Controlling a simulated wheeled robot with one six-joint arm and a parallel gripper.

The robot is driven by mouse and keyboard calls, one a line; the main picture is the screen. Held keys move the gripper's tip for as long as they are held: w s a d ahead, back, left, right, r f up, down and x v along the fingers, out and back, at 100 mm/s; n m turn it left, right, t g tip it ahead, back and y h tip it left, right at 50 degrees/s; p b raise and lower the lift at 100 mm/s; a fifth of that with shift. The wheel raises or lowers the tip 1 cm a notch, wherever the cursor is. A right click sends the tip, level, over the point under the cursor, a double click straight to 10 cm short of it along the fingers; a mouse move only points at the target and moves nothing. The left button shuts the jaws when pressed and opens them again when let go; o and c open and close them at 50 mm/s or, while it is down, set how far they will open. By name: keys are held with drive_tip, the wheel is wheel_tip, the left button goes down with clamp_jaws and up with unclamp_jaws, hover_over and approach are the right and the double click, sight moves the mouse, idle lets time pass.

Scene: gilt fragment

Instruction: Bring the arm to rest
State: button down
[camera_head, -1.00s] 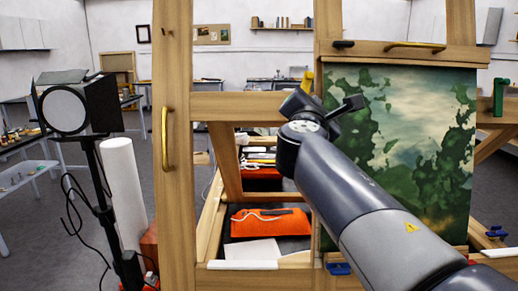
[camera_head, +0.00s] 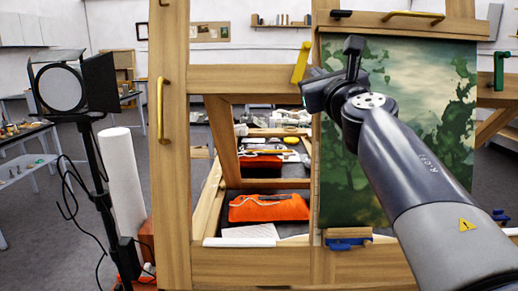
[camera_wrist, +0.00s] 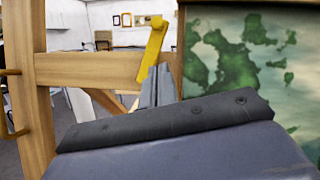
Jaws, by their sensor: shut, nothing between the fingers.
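My arm reaches up from the lower right in the head view, in front of the painting. My gripper (camera_head: 306,88) is at its end, pointing left and away, near the painting's left edge. In the wrist view my gripper (camera_wrist: 157,85) shows as grey fingers, shut and empty, beyond a dark part of my own arm. The fingers appear just below a yellow clamp (camera_wrist: 152,45). The same clamp (camera_head: 301,62) is left of the painting's top in the head view. I cannot tell whether the gripper touches anything.
A wooden easel frame (camera_head: 175,200) holds the green landscape painting (camera_head: 400,75). An orange pouch (camera_head: 268,208) lies behind its lower opening. A black studio lamp (camera_head: 62,88) and a white roll (camera_head: 121,175) stand left.

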drive_tip(key=a+v, duration=0.1)
drive_tip(key=v, duration=0.8)
drive_tip(key=w+a+r+m+g+h+p, duration=0.1)
drive_tip(key=w+r+m+g+h+p, duration=0.1)
drive_tip(key=w+m+h+p, duration=1.15)
drive_tip(key=s+a+f+m+g+y+b, duration=0.1)
drive_tip(key=s+a+m+b, duration=0.2)
drive_tip(key=s, duration=0.3)
drive_tip(key=s+a+f+m+g+y+b, duration=0.1)
drive_tip(key=s+a+m+b, duration=0.2)
drive_tip(key=s, duration=0.4)
drive_tip(key=m+b, duration=0.1)
drive_tip(key=m, duration=0.1)
drive_tip(key=shift+s+a+m+g+y, duration=0.3)
drive_tip(key=shift+m+y, duration=0.05)
drive_tip(key=shift+f, duration=0.15)
